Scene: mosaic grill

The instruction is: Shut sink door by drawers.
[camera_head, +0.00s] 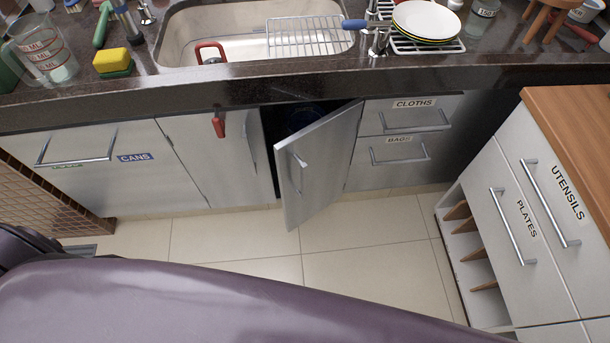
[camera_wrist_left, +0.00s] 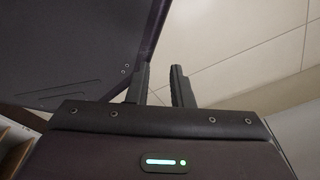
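The sink door (camera_head: 318,165) by the drawers stands ajar in the head view. It is hinged on its right side, beside the drawers labelled cloths (camera_head: 440,120) and bags (camera_head: 390,166), and its free edge swings out toward me. A vertical handle (camera_head: 297,161) sits near its free edge. The dark cabinet opening shows to its left. My left gripper (camera_wrist_left: 159,84) shows only in the left wrist view, with its two fingers apart and nothing between them, over the tiled floor. My right gripper is not in view.
The other sink door (camera_head: 205,150) is shut. The counter edge (camera_head: 250,90) overhangs the doors. A wooden-topped cabinet (camera_head: 530,215) with plates and utensils drawers stands at the right. Tiled floor (camera_head: 240,240) in front of the doors is clear. My own purple body fills the bottom.

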